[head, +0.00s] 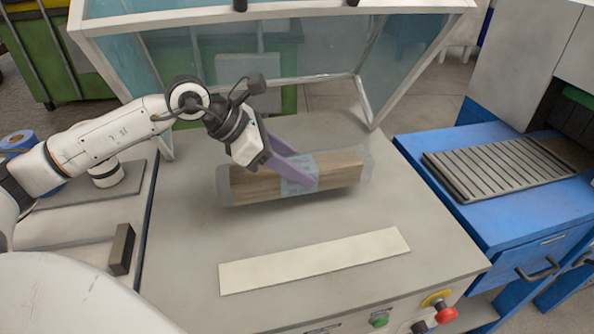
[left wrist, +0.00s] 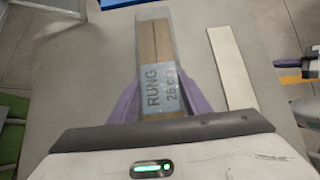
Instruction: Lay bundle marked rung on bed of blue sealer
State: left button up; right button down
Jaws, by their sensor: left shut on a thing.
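The bundle marked RUNG (head: 342,169) is a wrapped block of wooden pieces with a pale blue label around its middle. My left gripper (head: 297,172) has its purple fingers shut on it at the label, over the grey table. In the left wrist view the bundle (left wrist: 155,45) lies between the fingers (left wrist: 155,100), and RUNG reads on its label. I cannot tell whether the bundle touches the table. The blue sealer (head: 490,205) stands to the right, with a dark slatted bed (head: 498,167) that is empty.
A clear-panelled, white-framed hood (head: 270,20) rises behind the bundle. A pale strip (head: 315,260) lies in front of it on the grey table (head: 190,220). A red button (head: 446,314) and a green button (head: 379,320) sit at the front edge. A grey housing (head: 530,65) stands behind the bed.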

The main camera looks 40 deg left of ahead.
pick_arm(q)
notch_tip(320, 180, down, 3)
jog(key=shift+r+b, duration=0.1)
jog(key=shift+b, duration=0.65)
jog(key=shift+f, duration=0.35)
jog(key=shift+r, duration=0.1)
jog(key=o, duration=1.4)
jog(key=shift+a, duration=0.1)
